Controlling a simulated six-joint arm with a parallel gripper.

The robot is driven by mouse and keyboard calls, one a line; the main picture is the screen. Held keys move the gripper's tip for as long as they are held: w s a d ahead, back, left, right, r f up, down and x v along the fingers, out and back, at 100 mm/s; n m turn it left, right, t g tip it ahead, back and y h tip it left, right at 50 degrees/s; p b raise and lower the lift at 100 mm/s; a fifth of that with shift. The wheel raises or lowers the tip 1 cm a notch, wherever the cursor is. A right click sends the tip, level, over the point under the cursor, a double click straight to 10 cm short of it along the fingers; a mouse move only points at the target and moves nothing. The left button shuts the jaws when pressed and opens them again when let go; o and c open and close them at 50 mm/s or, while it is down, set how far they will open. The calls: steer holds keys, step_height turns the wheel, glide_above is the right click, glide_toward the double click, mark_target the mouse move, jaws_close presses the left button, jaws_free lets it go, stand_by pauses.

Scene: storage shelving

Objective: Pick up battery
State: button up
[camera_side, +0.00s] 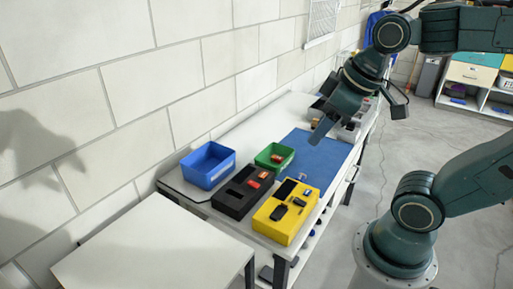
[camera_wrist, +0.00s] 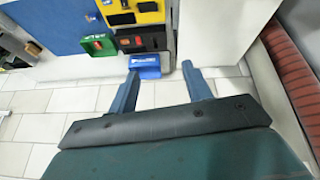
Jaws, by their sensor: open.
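I cannot tell for sure which item is the battery; the small items are too small to make out. A yellow tray (camera_side: 271,228) holds several small dark items, one of them a black piece (camera_side: 279,212). A black tray (camera_side: 229,203) beside it holds a small red item (camera_side: 253,184). A green bin (camera_side: 268,155) holds a small orange-brown item (camera_side: 277,158). My gripper (camera_side: 319,136) is above the far part of the bench, apart from the trays. In the wrist view its two fingers (camera_wrist: 162,78) are spread with nothing between them.
A blue bin (camera_side: 207,171) stands by the wall at the left of the trays. A blue mat (camera_side: 318,158) lies on the bench behind the yellow tray, with clear room. A white table (camera_side: 150,255) stands in front. More small things lie at the bench's far end.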

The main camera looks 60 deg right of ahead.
steer(key=w+d+f+n+g, duration=0.1)
steer(key=w+d+f+n, duration=0.1)
steer(key=w+d+n, duration=0.4)
steer(key=n+g, duration=0.4)
steer(key=n, duration=0.6)
glide_above(301, 175)
step_height(301, 175, down, 21)
steer(key=shift+s+f, duration=0.15)
steer(key=shift+f, duration=0.05)
steer(key=shift+f, duration=0.1)
steer(key=shift+f, duration=4.15)
